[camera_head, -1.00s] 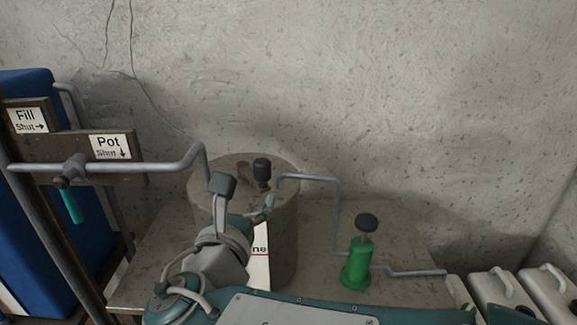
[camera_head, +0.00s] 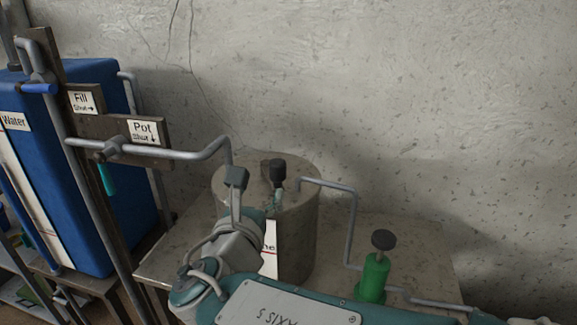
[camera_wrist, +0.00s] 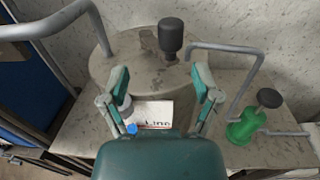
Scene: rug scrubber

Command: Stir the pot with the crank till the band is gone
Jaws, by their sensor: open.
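The pot (camera_head: 300,235) is a grey cylinder on a bench against the wall. The crank's dark grip (camera_head: 278,172) stands upright on its lid; it also shows in the wrist view (camera_wrist: 171,38). A white plate (camera_head: 269,250) with a red line is on the pot's front, partly hidden by my arm; its word ends in "ine" in the wrist view (camera_wrist: 152,114). No band can be made out clearly. My gripper (camera_wrist: 161,77) is open and empty, its teal fingers apart, short of the crank grip and in front of the pot.
Bent grey pipes meet the pot from the left (camera_head: 190,153) and right (camera_head: 353,220). A green pump-like body (camera_head: 372,278) with a dark knob stands at right. A blue water tank (camera_head: 75,170) and signed boards (camera_head: 90,120) are at left.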

